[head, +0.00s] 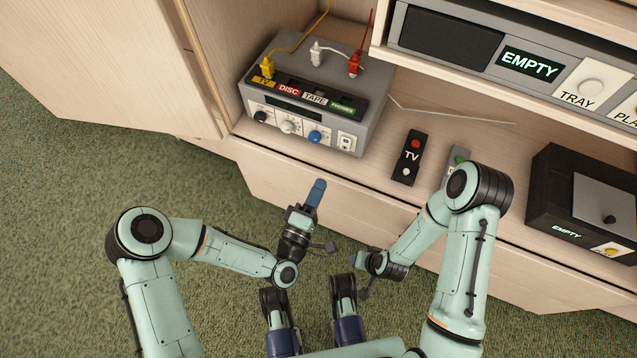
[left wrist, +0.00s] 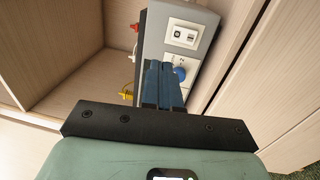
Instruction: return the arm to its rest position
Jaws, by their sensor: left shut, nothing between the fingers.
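My left gripper (head: 317,193) is shut and empty in the head view, just in front of the shelf edge and below the grey selector box. Its blue fingers lie together in the left wrist view (left wrist: 161,85), pointing toward the box's blue knob.
The grey selector box (head: 305,100) stands on the shelf with yellow, white and red plugs on top. A black TV remote (head: 409,158) and another remote (head: 458,156) lie to its right. A black box (head: 560,190) is at far right. Green carpet (head: 60,180) is clear at left.

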